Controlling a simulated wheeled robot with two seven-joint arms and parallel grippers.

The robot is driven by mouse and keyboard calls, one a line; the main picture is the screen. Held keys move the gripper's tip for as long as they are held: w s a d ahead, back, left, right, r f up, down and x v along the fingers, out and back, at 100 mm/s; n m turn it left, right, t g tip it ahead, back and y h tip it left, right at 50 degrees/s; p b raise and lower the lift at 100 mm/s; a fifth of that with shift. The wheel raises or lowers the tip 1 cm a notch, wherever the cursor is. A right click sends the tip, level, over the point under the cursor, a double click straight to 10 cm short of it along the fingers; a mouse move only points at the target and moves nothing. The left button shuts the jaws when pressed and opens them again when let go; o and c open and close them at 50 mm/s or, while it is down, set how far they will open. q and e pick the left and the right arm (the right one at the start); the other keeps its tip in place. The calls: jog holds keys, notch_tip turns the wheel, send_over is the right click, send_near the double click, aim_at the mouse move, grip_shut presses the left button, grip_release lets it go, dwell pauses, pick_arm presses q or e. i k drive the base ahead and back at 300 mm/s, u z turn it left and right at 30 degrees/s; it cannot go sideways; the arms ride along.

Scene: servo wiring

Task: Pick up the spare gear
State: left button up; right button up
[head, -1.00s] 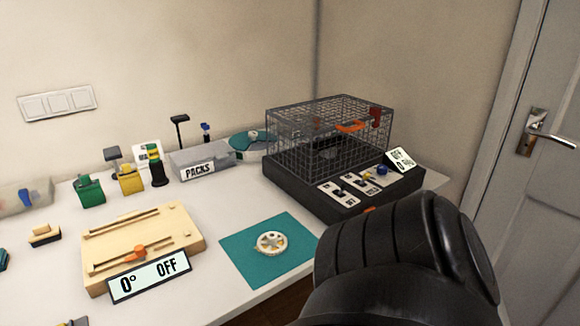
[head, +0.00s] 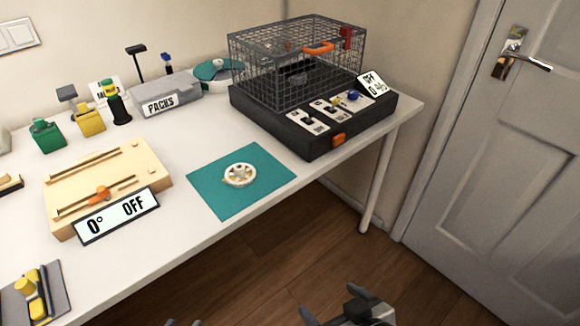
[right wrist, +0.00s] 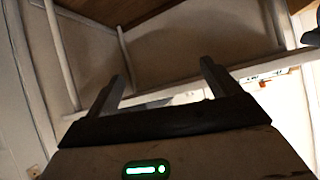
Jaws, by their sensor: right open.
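The spare gear (head: 240,174) is a cream-white spoked wheel. It lies flat on a teal mat (head: 215,204) near the table's front edge in the head view. My right gripper (head: 333,300) is at the bottom of the head view, in front of and below the table edge, well apart from the gear. In the right wrist view its two fingers (right wrist: 161,86) are spread with nothing between them. Only dark tips of my left gripper (head: 185,323) show at the bottom edge of the head view, so its opening cannot be told. The gear is not seen in the right wrist view.
A black box with a wire cage (head: 298,65) stands behind the mat to the right. A wooden slider board (head: 120,165) with a "0° OFF" sign (head: 117,215) is left of the mat. A grey PACKS box (head: 165,97) stands behind. Wooden floor (head: 290,245) lies before the table.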

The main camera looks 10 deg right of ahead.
aim_at(240, 172)
jog(key=z, duration=0.35)
jog(key=k, duration=0.25)
jog(key=u, duration=1.15)
jog(key=i, duration=0.5)
